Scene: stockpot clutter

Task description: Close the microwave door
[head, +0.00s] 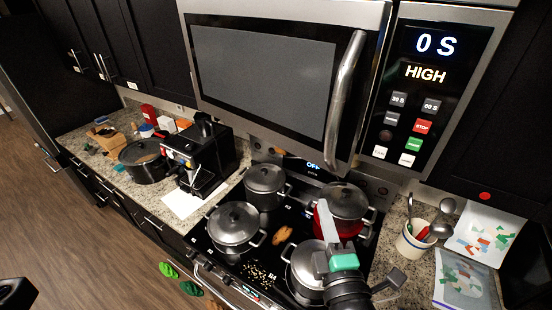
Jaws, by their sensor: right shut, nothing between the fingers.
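The microwave (455,70) hangs above the stove. Its door (265,65) has a dark window and a curved silver handle (345,90) on its right side. The door lies flush or nearly flush with the body, with a thin dark line along the control panel; I cannot tell whether it is fully shut. My right gripper (328,222) is low in front of the stove, over the front right pot, shut and empty. It is well below the handle and apart from the door. My left gripper does not show; only a dark part is at the bottom left corner.
Several lidded pots stand on the stove, including a grey one (235,225) and a red one (345,200). A black coffee machine (205,155) stands on the left counter. A utensil crock (415,240) stands on the right. Space before the microwave door is free.

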